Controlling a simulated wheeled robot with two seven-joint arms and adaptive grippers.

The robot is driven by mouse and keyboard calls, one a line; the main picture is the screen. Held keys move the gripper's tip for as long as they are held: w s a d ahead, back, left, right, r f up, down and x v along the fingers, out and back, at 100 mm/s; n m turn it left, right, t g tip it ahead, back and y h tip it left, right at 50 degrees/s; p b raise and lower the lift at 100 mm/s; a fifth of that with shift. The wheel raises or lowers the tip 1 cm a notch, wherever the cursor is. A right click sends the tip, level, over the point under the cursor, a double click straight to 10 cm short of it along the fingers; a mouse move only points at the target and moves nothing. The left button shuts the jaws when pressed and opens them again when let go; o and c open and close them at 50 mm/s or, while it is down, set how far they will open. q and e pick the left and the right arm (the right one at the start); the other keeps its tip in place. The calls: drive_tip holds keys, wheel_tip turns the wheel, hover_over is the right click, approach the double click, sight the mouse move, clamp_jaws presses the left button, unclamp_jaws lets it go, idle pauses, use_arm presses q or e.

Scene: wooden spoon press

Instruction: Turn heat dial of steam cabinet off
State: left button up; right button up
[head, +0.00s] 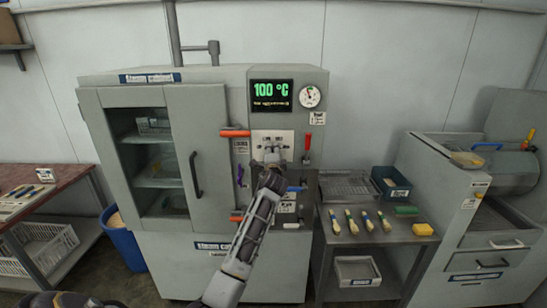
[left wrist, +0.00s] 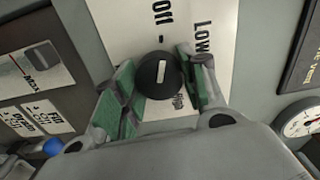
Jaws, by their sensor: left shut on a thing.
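The steam cabinet (head: 225,118) stands in the middle of the head view, its display (head: 271,94) reading 100 °C. My left gripper (head: 270,160) reaches its control panel and hides the dial there. In the left wrist view my left gripper (left wrist: 160,88) is shut on the black heat dial (left wrist: 150,80), with green pads on either side of it. The dial's white mark (left wrist: 162,73) lies roughly in line with the "Off" label (left wrist: 160,12); "Low" and "High" are printed to the right and below. My right gripper is out of view.
A red-orange handle (head: 235,133) sticks out left of the panel and a red lever (head: 307,146) stands right of it. A round gauge (head: 310,96) is above. A side table (head: 380,237) with spoons and trays stands at the right.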

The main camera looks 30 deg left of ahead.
use_arm(q)
drive_tip(key=shift+n, duration=0.6)
drive_tip(key=o, duration=1)
drive_tip(key=shift+o, duration=0.2)
drive_tip(key=shift+s+d, duration=0.1)
drive_tip(key=shift+s, duration=0.1)
drive_tip(key=v, duration=1.1)
drive_tip(key=shift+s+d, duration=0.25)
drive_tip(key=shift+f, duration=0.1)
drive_tip(key=shift+n, duration=0.3)
